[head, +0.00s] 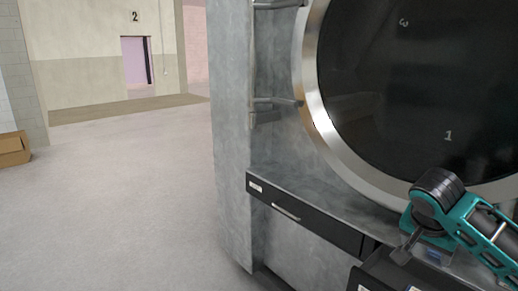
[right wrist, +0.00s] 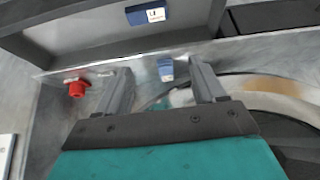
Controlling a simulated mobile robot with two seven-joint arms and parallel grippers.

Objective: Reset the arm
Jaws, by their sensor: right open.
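My right arm, teal and black, comes in from the lower right in the head view. Its gripper (head: 403,255) is low in front of the big round washer door (head: 400,90), above a dark drawer or panel. In the right wrist view the gripper (right wrist: 164,84) has its two grey fingers well apart with nothing held between them. A small blue part with a pale label (right wrist: 166,70) shows beyond the gap, apart from the fingers. My left gripper is not in view.
A closed-looking black drawer (head: 300,222) with a handle runs below the door. Metal handles (head: 275,103) stick out left of it. A red knob (right wrist: 77,88) and a blue labelled block (right wrist: 148,14) show near the right gripper. Open floor (head: 120,200) lies left; a cardboard box (head: 14,149) stands there.

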